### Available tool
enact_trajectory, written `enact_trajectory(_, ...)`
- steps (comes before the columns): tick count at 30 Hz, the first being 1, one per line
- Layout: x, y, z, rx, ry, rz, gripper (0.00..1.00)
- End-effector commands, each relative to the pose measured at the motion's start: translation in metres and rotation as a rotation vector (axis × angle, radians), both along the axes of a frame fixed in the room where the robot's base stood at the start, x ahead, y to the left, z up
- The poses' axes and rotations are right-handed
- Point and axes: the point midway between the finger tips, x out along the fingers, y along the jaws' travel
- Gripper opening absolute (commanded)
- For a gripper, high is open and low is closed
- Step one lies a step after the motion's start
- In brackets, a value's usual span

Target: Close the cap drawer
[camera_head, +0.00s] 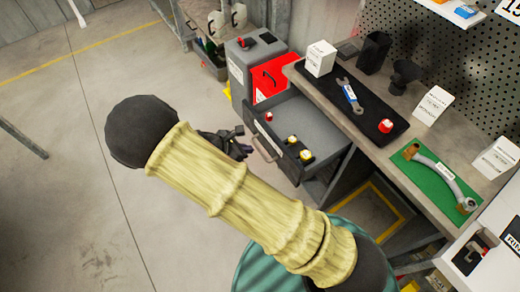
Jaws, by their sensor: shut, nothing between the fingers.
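The grey cap drawer (300,117) is pulled out from under the workbench (376,152) and stands open. A small red-and-white cap (268,116) and two yellow-topped caps (292,140) (306,155) sit inside, near its front panel. The drawer handle (266,145) is on the front panel, facing left. My gripper (243,146) is dark and shut, just left of the drawer front and close to the handle. I cannot tell whether it touches the handle. My arm's yellow sleeve hides part of the gripper and the floor below.
On the bench are a black mat (352,100) with a wrench (349,95) and a red-and-white cap (386,125), and a green mat (432,178) with a hose.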

Motion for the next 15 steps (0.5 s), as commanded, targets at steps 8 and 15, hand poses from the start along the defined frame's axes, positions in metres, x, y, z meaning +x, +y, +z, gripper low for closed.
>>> enact_trajectory(8,0.012,-0.019,-0.022,-0.004,0.001,-0.003,0.0)
enact_trajectory(15,0.028,-0.044,-0.051,-0.004,0.001,-0.004,0.0)
